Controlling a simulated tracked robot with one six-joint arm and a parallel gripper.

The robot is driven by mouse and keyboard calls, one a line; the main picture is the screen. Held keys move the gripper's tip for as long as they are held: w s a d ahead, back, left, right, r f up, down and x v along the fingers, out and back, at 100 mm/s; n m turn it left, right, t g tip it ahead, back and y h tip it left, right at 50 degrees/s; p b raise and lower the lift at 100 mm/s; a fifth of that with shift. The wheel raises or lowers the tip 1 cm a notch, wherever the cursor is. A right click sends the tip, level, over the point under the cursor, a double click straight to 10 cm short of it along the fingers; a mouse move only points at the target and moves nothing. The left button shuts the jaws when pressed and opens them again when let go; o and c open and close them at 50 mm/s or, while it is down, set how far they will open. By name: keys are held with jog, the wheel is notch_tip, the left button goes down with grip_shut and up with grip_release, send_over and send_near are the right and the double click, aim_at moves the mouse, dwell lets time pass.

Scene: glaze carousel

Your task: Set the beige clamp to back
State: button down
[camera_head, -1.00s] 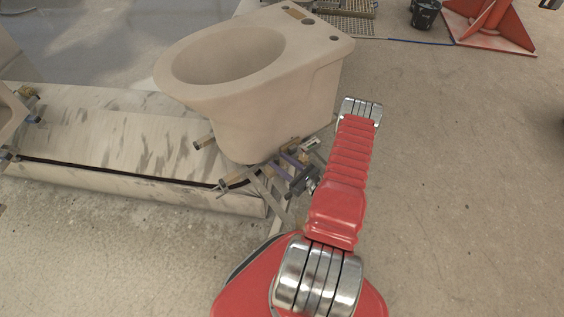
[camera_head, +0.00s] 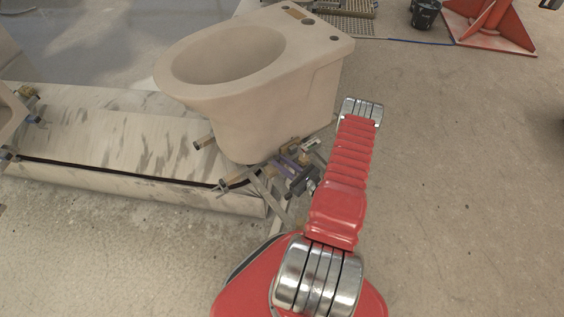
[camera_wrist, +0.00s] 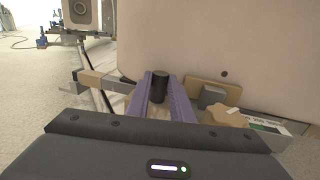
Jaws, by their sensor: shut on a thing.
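My gripper (camera_head: 288,167) is low beside the foot of a beige toilet bowl (camera_head: 250,105). In the wrist view its two purple fingers (camera_wrist: 160,100) are closed around a short upright black handle (camera_wrist: 160,84). The beige clamp parts lie around the bowl's foot: a beige block (camera_wrist: 207,90) against the bowl, and a beige lobed knob (camera_wrist: 226,116) just right of the fingers. How the black handle joins the beige parts is hidden behind my gripper. In the head view my red arm hides part of this area.
The bowl stands on a metal frame (camera_head: 262,187) at the end of a pale, stained platform (camera_head: 120,140). Another bowl (camera_head: 8,115) is at the left edge. A black bucket (camera_head: 425,14) and a red stand (camera_head: 490,22) are at the back right. The floor at right is clear.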

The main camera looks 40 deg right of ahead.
jog(key=shift+s+a, duration=0.2)
jog(key=shift+s, duration=1.2)
jog(key=shift+s+a, duration=0.15)
jog(key=shift+s, duration=1.25)
jog(key=c, duration=1.6)
grip_release()
jog(key=shift+o, duration=0.2)
jog(key=s, duration=1.3)
jog(key=shift+s+d, duration=0.4)
jog(key=shift+d, duration=0.05)
